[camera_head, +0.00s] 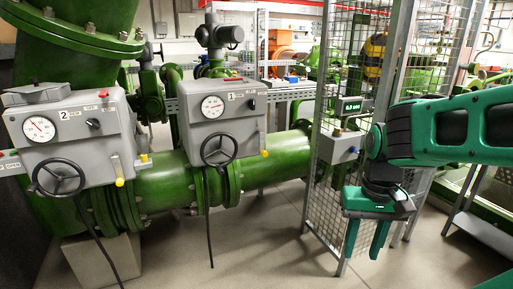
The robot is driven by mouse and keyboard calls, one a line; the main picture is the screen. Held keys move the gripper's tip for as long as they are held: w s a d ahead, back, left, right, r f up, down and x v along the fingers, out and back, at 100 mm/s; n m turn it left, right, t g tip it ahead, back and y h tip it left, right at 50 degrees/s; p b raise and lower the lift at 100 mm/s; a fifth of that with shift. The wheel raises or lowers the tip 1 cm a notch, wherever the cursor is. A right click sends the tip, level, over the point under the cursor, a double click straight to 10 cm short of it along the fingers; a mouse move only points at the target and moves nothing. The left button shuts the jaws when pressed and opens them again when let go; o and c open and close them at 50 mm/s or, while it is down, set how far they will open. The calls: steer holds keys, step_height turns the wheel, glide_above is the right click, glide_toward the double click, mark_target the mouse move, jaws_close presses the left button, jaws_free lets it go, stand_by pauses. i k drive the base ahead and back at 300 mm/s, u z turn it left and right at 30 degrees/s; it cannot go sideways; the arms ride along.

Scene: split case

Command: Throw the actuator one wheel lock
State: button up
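Actuator one (240,113) is a grey box with a "1" label, a round gauge and a black handwheel (218,149), on the green pipe in the middle. A small yellow-tipped lever (264,153), which looks like its wheel lock, hangs at the box's lower right corner. It appears to point down. My gripper (364,254) hangs at the right, pointing down, with its two green fingers apart and nothing between them. It is well to the right of actuator one and lower in the picture.
Actuator two (90,148), a similar box with a handwheel (57,177) and yellow lever (119,181), is at left. A wire mesh panel (325,208) with a small grey control box (340,147) stands between actuator one and my arm. The grey floor (265,240) in front is clear.

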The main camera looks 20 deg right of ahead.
mark_target(264, 153)
steer(key=u, duration=0.9)
steer(key=k, duration=1.45)
steer(key=z, duration=0.9)
steer(key=i, duration=1.05)
